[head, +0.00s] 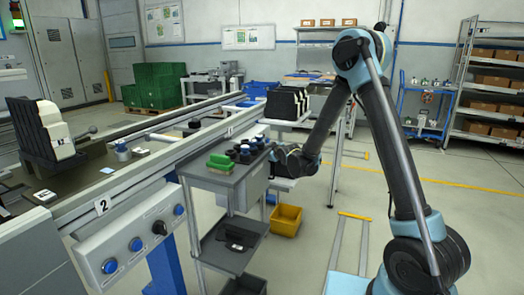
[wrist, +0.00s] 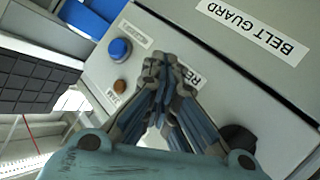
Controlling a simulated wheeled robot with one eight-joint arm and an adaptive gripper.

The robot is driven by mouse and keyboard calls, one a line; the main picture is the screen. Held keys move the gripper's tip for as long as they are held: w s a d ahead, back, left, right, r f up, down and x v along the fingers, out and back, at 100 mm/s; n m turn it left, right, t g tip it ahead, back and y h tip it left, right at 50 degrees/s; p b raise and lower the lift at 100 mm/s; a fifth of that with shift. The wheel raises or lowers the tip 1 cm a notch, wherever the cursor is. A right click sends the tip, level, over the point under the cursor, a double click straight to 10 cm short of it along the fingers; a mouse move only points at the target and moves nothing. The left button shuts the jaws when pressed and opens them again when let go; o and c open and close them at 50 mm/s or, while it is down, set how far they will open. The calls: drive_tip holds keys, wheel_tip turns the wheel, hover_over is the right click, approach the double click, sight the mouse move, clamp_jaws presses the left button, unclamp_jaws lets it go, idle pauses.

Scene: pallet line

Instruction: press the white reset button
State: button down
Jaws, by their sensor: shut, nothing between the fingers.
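The wrist view shows a grey panel (wrist: 95,70) with a blue button (wrist: 120,50), a small orange-brown button or lamp (wrist: 120,86) and small labels. A label starting with "RE" (wrist: 192,76) is partly covered by my gripper (wrist: 158,60). My gripper is shut and empty, its fingertips together in front of the panel beside that label. I cannot make out a white button; the fingers hide part of the panel. I cannot tell whether the fingertips touch it. In the head view my gripper (head: 279,156) is beside the grey cart, its fingertips small and dark.
A "BELT GUARD" label (wrist: 265,28) is on the neighbouring grey surface. A dark round part (wrist: 238,140) shows beside the fingers. The grey cart (head: 226,182) holds a green brush (head: 220,162) and dark round items. A yellow bin (head: 285,219) stands below. A conveyor control panel (head: 135,240) has several buttons.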

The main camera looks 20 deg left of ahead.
idle(0.7)
drive_tip(key=shift+d, duration=0.8)
drive_tip(key=shift+s+d, duration=0.15)
drive_tip(key=shift+d, duration=1.1)
drive_tip(key=shift+s+d, duration=0.1)
drive_tip(key=shift+d, duration=1.15)
